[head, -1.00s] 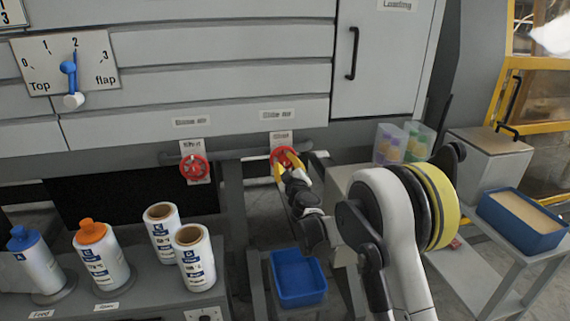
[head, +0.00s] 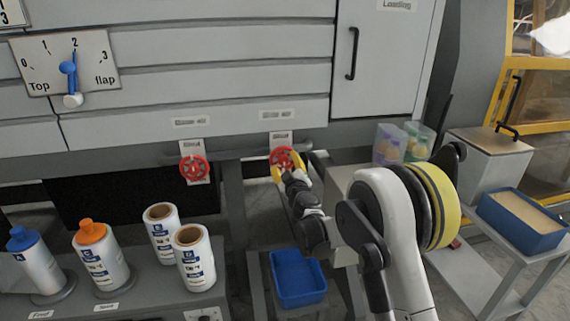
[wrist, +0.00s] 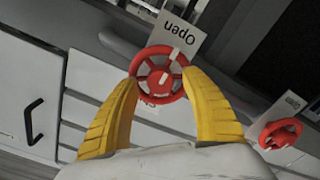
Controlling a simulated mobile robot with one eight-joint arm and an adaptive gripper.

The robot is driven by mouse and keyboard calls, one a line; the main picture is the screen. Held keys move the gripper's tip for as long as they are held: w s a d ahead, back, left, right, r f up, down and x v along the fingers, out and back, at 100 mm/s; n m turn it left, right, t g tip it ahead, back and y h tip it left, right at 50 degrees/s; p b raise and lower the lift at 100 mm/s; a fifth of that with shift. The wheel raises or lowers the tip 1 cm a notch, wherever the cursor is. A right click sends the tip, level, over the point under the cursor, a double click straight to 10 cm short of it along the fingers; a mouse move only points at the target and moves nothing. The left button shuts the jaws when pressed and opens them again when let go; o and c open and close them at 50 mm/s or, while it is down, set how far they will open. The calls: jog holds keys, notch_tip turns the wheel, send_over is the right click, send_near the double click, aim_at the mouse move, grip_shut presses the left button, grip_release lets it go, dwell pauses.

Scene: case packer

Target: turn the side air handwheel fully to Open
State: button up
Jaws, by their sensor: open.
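The right-hand red handwheel (head: 284,157) sits under the right of two small blurred labels on the machine front. In the wrist view the handwheel (wrist: 160,74) lies between the tips of my yellow fingers, with an upside-down "Open" plate (wrist: 177,32) beside its rim. A white mark shows on the rim on the side towards "Open", and a pale hub piece at the middle. My gripper (head: 288,176) is open, one fingertip at each side of the wheel; it also shows in the wrist view (wrist: 162,95). I cannot tell whether the fingers touch the rim.
A second red handwheel (head: 194,169) is to the left on the same grey rail. Below stand white bottles (head: 103,264) and rolls (head: 195,262) on a bench. A blue bin (head: 298,278) is under my arm, and a blue tray (head: 522,222) stands at right.

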jog(key=v, duration=1.2)
jog(key=shift+r, duration=0.1)
jog(key=s+d+r+m+g+h, duration=0.2)
jog(key=s+d+r+m+h, duration=0.25)
jog(key=d, duration=0.45)
jog(key=s+d+r+m+g+h, duration=0.1)
jog(key=s+d+r+m+h, duration=0.2)
jog(key=s+d+r, duration=0.5)
jog(key=s+d+f+m+g+y, duration=0.1)
jog(key=s+f, duration=0.4)
jog(key=s, duration=0.8)
jog(key=s+d+f+m+g+y, duration=0.1)
jog(key=s+f+g, duration=0.5)
jog(key=s, duration=0.7)
jog(key=shift+s+d+m, duration=0.2)
jog(key=shift+d+m, duration=0.45)
jog(key=shift+d, duration=0.55)
jog(key=shift+w+f+y, duration=0.1)
jog(key=shift+w+y, duration=0.05)
jog(key=shift+y, duration=0.1)
